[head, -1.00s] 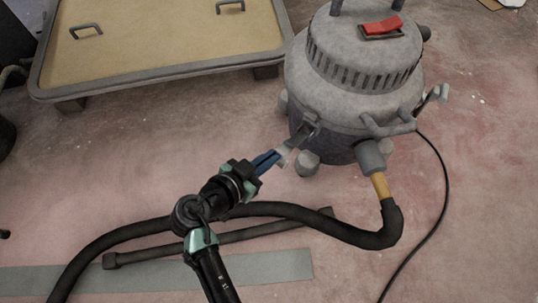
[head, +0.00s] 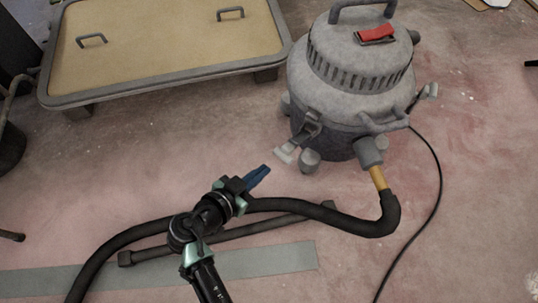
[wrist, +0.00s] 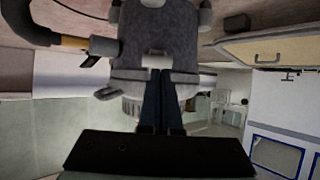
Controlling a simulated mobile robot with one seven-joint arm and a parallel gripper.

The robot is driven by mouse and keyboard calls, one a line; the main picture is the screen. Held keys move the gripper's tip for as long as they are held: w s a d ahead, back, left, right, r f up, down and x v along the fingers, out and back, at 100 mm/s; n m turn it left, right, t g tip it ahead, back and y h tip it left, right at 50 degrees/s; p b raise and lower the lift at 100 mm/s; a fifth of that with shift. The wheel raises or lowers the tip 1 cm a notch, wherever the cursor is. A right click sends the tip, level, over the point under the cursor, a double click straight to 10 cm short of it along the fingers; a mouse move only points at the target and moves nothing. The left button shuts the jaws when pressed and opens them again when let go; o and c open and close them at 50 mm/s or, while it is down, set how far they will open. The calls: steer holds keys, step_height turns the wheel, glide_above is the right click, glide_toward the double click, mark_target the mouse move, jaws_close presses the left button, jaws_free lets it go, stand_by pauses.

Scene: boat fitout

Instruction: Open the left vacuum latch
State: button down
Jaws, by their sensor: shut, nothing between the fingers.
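The grey vacuum (head: 345,85) stands on the floor at the upper right in the head view. Its left latch (head: 308,128) is on the side facing my arm. The latch's lever sticks outward and down, away from the body, and ends in a pale handle (head: 284,154). The blue fingers are together and empty.
A black hose (head: 320,214) runs from the vacuum's orange fitting (head: 378,178) across the floor below my gripper. A dark pipe (head: 230,236) lies beside it. A tan panel with handles (head: 165,40) stands at the upper left. A cable (head: 437,190) lies on the right.

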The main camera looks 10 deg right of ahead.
steer(key=shift+s+a+f, duration=0.45)
steer(key=shift+s+a, duration=0.05)
steer(key=shift+a, duration=0.15)
steer(key=shift+s+a+f, duration=0.45)
steer(key=shift+s+a, duration=0.05)
steer(key=shift+a, duration=0.15)
